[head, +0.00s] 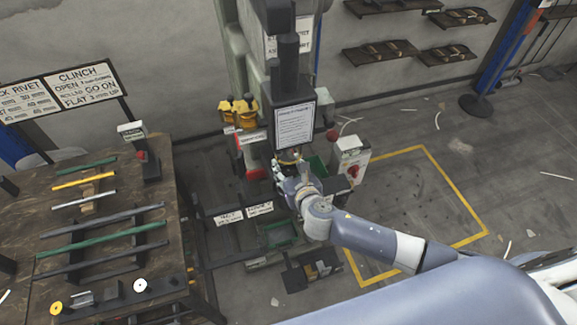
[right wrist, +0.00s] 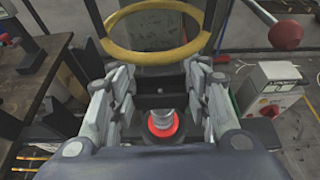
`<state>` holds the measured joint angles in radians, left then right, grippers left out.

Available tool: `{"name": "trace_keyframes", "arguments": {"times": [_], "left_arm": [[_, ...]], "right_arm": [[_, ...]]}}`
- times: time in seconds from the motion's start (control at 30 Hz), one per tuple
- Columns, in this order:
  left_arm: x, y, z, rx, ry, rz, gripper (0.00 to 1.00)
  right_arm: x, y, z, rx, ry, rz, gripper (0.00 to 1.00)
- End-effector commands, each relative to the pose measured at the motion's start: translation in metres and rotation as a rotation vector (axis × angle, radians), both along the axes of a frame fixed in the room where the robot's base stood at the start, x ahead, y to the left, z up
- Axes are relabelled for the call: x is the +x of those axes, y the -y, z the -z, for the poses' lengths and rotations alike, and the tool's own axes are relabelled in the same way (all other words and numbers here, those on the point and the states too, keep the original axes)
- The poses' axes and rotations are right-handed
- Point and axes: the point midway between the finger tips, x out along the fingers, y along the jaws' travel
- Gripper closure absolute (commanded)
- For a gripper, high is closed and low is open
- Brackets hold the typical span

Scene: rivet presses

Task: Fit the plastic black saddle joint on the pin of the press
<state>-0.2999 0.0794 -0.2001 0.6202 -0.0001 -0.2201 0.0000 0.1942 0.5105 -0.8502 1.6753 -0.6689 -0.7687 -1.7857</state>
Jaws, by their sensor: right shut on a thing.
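The press (head: 292,100) stands at the centre of the head view with a white notice on its front. My right gripper (head: 285,178) is at the press head, just under its yellow ring. In the right wrist view my right gripper (right wrist: 160,88) is shut on a black piece (right wrist: 160,90), which looks like the saddle joint; it spans the space between the fingers. A silver pin (right wrist: 164,117) with a red ring around its base shows between the fingers, below the black piece in the picture. I cannot tell whether they touch. My left gripper is not in view.
The yellow ring (right wrist: 155,35) of the press is close beyond my fingers. A white control box (head: 351,158) with a red knob stands right of the press. A wooden workbench (head: 30,215) with coloured bars is at the left. The yellow-marked floor (head: 420,195) at the right is mostly clear.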

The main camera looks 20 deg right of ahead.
Motion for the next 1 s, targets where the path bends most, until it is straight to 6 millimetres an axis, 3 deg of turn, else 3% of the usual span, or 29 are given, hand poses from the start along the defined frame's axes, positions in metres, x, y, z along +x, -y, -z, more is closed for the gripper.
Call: {"name": "trace_keyframes", "arguments": {"times": [0.87,0.9,0.97,1.0], "left_arm": [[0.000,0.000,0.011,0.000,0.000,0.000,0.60],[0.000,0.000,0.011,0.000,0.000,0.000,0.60],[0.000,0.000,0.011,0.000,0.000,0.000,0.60],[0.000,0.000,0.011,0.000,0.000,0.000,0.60]], "right_arm": [[0.000,0.000,0.017,-0.001,0.001,-0.001,0.74],[0.000,0.000,0.017,-0.001,0.001,-0.001,0.47],[0.000,0.000,0.017,-0.001,0.001,-0.001,0.33],[0.000,0.000,0.017,-0.001,0.001,-0.001,0.32]]}}
